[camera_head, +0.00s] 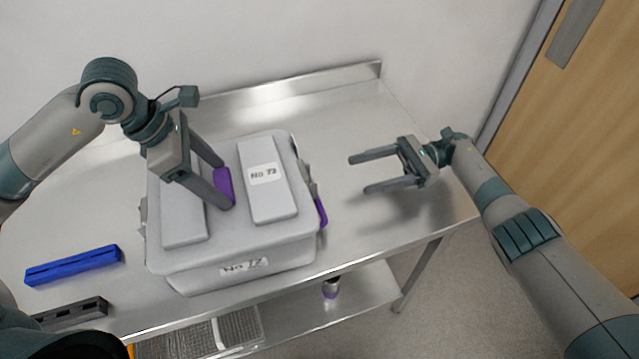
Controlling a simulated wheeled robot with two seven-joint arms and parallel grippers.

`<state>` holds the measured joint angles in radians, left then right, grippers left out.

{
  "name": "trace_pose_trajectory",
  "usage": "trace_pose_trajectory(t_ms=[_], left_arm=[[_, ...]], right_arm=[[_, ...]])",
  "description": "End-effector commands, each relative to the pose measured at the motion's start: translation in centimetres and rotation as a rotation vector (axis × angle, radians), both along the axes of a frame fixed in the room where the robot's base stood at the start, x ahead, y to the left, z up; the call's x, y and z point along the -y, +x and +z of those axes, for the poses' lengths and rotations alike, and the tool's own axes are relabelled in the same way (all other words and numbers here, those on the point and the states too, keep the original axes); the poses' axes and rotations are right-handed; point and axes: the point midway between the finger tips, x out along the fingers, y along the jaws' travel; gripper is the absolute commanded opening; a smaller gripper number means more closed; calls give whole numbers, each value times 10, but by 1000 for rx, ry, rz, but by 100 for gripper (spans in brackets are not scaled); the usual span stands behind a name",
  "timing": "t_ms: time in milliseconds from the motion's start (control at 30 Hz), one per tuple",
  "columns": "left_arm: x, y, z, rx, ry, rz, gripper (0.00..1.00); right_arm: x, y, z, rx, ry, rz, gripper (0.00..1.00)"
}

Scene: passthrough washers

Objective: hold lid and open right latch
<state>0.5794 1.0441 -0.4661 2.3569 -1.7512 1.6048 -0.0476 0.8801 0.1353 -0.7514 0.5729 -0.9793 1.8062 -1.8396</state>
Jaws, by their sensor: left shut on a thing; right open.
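A light grey lidded box (215,257) with "No 12" labels stands on the steel table. Its lid (222,220) lies on top and looks seated. My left gripper (228,187) is over the lid's middle, shut on a purple handle (224,184). The right latch (321,212), with a purple tab, is on the box's right side; I cannot tell clearly whether it is fastened. Another latch (143,215) shows in grey on the left side. My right gripper (358,175) is open and empty, to the right of the box and apart from the latch, its fingers pointing left.
The steel table (345,125) has a raised back edge against the wall. A blue bar-shaped block (74,265) and a dark grey one (75,312) lie at the left. A lower shelf holds a wire basket (185,343) and a small container (331,288). The table right of the box is clear.

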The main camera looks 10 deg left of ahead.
Motion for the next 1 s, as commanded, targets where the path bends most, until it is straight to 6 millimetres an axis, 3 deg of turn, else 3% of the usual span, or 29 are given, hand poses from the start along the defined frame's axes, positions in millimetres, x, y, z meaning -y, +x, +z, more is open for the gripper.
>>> trace_pose_trajectory(t_ms=[267, 567, 1000], left_arm=[[0, 0, 0, 0, -1, 0, 23], [0, 0, 0, 0, 0, 0, 23], [0, 0, 0, 0, 0, 0, 23]], right_arm=[[-2, -1, 0, 0, 0, 0, 62], [-20, -12, -1, 0, 1, 0, 62], [-82, -47, 0, -2, 1, 2, 62]])
